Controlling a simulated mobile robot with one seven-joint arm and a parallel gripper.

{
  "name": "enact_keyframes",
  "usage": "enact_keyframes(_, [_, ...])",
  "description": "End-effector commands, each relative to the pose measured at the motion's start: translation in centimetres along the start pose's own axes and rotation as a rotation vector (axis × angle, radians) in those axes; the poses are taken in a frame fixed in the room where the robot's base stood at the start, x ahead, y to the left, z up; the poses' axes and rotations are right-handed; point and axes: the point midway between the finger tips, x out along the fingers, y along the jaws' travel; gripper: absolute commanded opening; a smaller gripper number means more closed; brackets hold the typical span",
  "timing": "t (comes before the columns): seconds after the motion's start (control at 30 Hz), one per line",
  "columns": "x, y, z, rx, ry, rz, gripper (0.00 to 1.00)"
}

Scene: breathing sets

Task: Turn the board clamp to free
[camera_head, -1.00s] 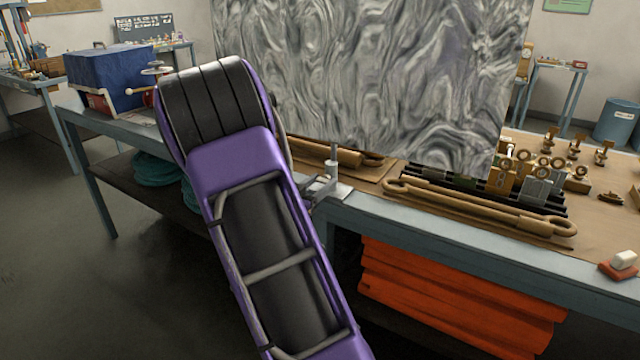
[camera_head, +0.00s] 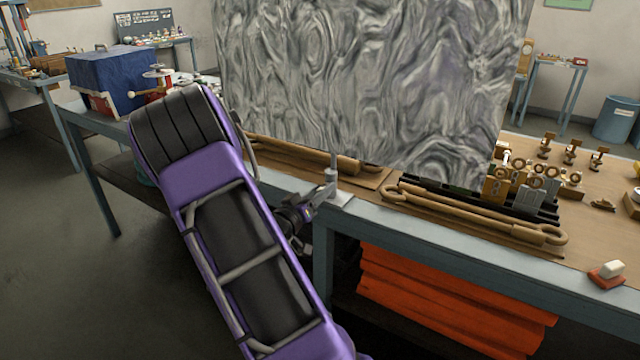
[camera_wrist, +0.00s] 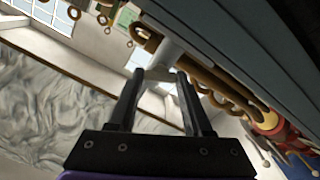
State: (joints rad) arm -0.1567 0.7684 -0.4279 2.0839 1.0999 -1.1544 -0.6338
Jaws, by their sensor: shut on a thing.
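The board clamp (camera_head: 333,178) is a light grey metal fitting with a thin upright post, set at the front edge of the workbench. My gripper (camera_head: 318,198) is at the clamp, on its left side at the bench edge; in the head view my purple arm link hides part of the wrist. In the wrist view my gripper (camera_wrist: 160,78) has its two dark fingers closed on a pale grey piece of the clamp (camera_wrist: 166,57). The clamp's exact turn angle is hard to read.
A large marbled grey board (camera_head: 370,80) stands upright behind the clamp. A brown turnbuckle-like rod (camera_head: 470,215) lies to the right on the workbench (camera_head: 590,250). Orange folded material (camera_head: 440,300) is below. A blue-covered box (camera_head: 105,75) stands at the left end.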

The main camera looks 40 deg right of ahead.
Motion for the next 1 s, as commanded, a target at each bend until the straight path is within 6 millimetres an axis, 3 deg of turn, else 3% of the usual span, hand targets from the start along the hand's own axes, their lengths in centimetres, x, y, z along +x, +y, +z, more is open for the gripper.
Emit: enact_keyframes(1.0, [-0.06, -0.21, 0.19, -0.916, -0.001, -0.001, 0.00])
